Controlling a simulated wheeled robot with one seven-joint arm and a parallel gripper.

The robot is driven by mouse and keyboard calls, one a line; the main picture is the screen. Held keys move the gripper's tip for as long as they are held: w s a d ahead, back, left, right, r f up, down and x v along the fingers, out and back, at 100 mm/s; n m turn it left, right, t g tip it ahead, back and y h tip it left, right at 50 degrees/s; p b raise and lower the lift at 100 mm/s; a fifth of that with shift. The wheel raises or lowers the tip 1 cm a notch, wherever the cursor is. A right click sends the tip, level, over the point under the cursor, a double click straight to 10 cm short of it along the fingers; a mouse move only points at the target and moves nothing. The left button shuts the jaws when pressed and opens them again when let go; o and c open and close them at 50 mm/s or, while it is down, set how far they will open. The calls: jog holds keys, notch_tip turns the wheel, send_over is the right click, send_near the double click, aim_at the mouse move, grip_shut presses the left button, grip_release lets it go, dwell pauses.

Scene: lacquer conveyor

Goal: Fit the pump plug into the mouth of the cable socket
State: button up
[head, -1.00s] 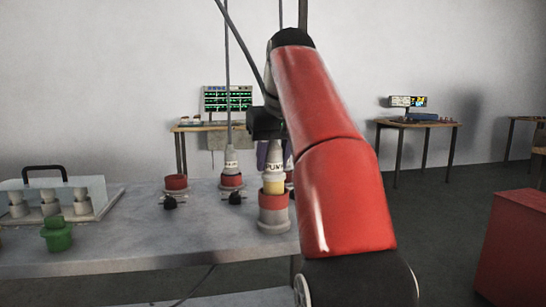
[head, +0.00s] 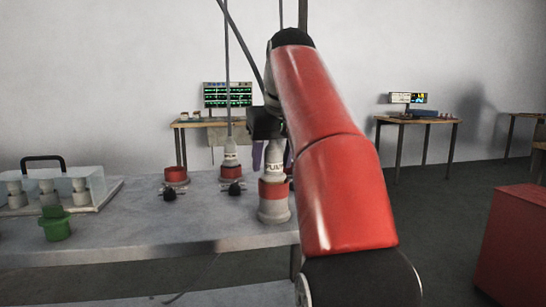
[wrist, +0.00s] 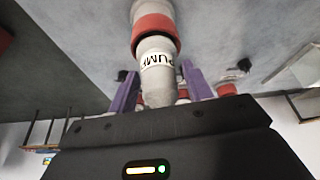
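The pump plug (head: 275,163), grey with a "PUMP" label, stands upright in the red-rimmed mouth of the cable socket (head: 273,209) near the bench's right end. Its yellow lower part is hidden in the socket. In the wrist view the plug (wrist: 157,62) runs into the red ring of the socket (wrist: 155,32). My gripper (wrist: 160,78) has its two purple fingers on either side of the plug's tail, with narrow gaps showing, so it looks open. In the head view my arm hides part of the gripper.
Behind on the grey bench (head: 120,225) are a red-topped socket (head: 176,176) and another with a cabled plug (head: 231,160). A green piece (head: 55,226) and a clear case (head: 55,190) with grey plugs stand at left.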

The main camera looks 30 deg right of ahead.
jog(key=shift+o, duration=0.6)
jog(key=shift+r, duration=0.1)
jog(key=p+v, duration=0.4)
jog(key=v, duration=0.3)
jog(key=shift+s+r, duration=0.15)
jog(key=shift+r, duration=0.2)
jog(key=shift+s, duration=0.15)
